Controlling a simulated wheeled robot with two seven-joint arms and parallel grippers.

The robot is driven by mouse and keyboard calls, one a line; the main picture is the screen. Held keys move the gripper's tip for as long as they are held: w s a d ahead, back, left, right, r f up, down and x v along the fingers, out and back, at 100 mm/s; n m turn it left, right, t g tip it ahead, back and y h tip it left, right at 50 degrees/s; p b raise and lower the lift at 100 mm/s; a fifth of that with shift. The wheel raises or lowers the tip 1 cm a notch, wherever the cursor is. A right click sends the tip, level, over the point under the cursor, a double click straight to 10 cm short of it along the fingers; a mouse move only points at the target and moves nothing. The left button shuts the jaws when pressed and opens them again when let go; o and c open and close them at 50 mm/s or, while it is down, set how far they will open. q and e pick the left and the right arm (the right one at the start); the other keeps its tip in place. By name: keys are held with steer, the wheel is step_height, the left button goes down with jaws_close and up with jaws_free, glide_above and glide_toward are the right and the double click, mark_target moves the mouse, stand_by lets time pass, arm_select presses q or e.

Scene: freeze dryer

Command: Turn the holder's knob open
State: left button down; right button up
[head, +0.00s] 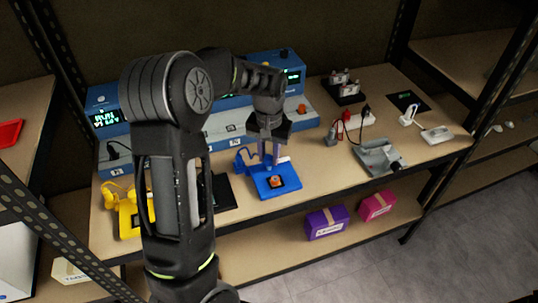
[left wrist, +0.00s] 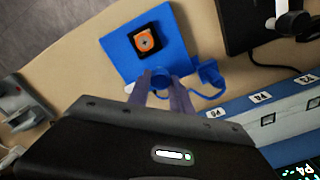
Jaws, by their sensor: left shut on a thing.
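The blue holder (head: 266,192) stands on the shelf top near its front edge; its flat base also shows in the left wrist view (left wrist: 119,47). A black square with an orange round piece (left wrist: 146,40) lies on the base. My left gripper (head: 269,162) comes down over the back of the holder. In the left wrist view its two fingers (left wrist: 160,95) are on either side of a small round blue part (left wrist: 160,78), which looks like the knob, and are shut on it. The fingers partly hide this part, and its turn angle cannot be told. My right gripper is not in view.
A yellow holder (head: 127,222) is at the left, partly behind my left arm. A grey holder (head: 380,157) stands to the right. Blue machines with green displays (head: 290,77) line the back. Purple (head: 327,223) and pink (head: 377,205) boxes sit on the lower shelf.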

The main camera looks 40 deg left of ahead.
mark_target(269, 158)
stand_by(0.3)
arm_select(q)
steer(key=c, duration=1.2)
jaws_free()
steer(key=shift+o, duration=0.2)
step_height(269, 158, up, 8)
steer(key=shift+f, duration=0.1)
